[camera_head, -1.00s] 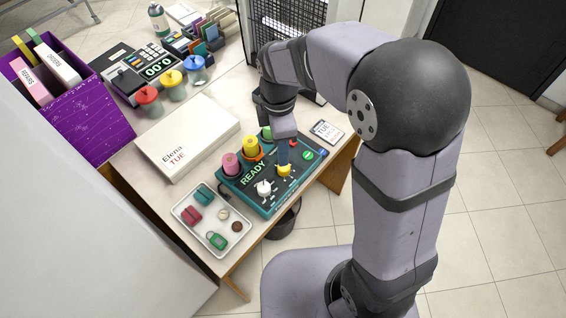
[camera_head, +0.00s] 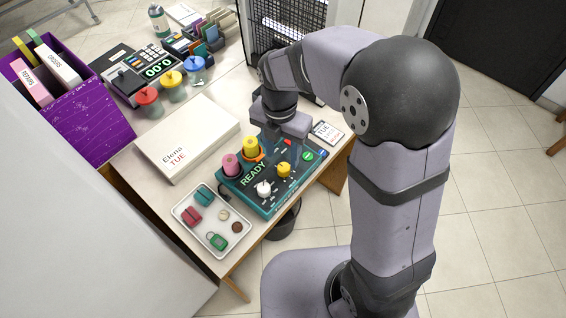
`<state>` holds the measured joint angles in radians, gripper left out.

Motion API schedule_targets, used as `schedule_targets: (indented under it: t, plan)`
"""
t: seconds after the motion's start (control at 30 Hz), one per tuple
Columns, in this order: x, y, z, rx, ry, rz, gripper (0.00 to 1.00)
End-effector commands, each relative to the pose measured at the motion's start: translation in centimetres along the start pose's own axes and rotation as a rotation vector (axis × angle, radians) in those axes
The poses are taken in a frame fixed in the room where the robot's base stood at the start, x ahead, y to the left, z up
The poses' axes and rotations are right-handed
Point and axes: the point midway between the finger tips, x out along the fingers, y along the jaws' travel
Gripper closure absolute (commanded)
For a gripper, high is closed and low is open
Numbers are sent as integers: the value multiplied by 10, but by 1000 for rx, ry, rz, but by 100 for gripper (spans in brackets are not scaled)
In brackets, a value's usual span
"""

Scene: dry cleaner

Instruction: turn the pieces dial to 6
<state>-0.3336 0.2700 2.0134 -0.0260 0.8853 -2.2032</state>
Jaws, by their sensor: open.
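The teal control panel (camera_head: 262,207) lies on the counter, its screen reading READY. It has a white dial (camera_head: 264,188) near its front left and a yellow dial (camera_head: 284,170) to the right. The dial labels and number marks are too small to read, so I cannot tell which is the pieces dial or where either points. My gripper (camera_head: 284,130) is above the back of the panel, behind the yellow dial and clear of both dials. It is open; its fingertips are hard to make out.
Pink (camera_head: 232,164) and orange-yellow (camera_head: 251,149) stacked pieces stand along the panel's back left. A white tray (camera_head: 183,210) of small items lies left of the panel. A white box (camera_head: 187,139) is behind it. A small card (camera_head: 327,132) lies to the right.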

Motion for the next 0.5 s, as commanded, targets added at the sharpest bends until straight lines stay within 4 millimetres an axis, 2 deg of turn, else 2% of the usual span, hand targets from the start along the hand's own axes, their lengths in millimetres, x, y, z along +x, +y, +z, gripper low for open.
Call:
schedule_targets:
  t: [0.3, 0.5]
  plan:
    - [41, -1, -1, 2, 2, -3, 55]
    - [54, -1, 0, 2, 1, -1, 55]
